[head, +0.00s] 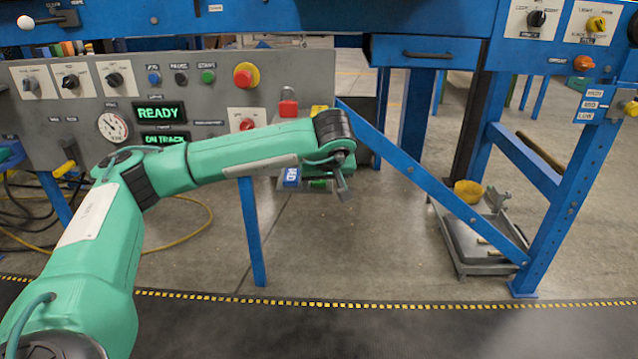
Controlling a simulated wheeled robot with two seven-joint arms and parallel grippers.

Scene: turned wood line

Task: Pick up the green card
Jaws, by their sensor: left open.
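A small green piece (318,184), which looks like the green card, shows just below my left wrist at the lower right of the grey control panel. Most of it is hidden behind my gripper. My left gripper (342,183) is open, its fingers pointing down and just right of the green piece. I cannot tell whether they touch. A blue card with a white label (291,177) is left of the green piece. My right gripper is not in view.
A red card (288,108) and a yellow one (319,110) show above my forearm. The grey panel (60,125) carries knobs, buttons and a gauge. A blue diagonal brace (430,180) runs right of my gripper. A grey tray (460,255) with a yellow bowl (468,191) stands beyond.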

